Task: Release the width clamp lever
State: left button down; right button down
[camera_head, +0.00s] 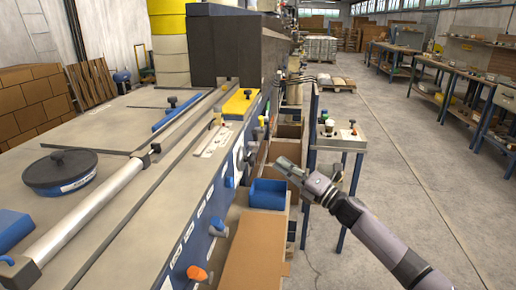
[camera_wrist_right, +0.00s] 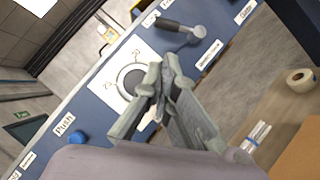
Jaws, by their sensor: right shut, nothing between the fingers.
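My right gripper (camera_head: 283,164) is in front of the machine's blue side in the head view, shut and empty. In the right wrist view its fingertips (camera_wrist_right: 164,72) are together, below the lever and apart from it in the picture. They partly cover a round dial on a white plate (camera_wrist_right: 128,78). My left gripper is not in view.
The long blue-sided machine (camera_head: 205,212) fills the left. A blue bin (camera_head: 268,193) and cardboard boxes (camera_head: 253,250) stand along its side. A tape roll (camera_wrist_right: 299,77) shows at right in the wrist view.

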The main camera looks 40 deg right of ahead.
jog(key=shift+p+x, duration=0.85)
jog(key=shift+x, duration=4.15)
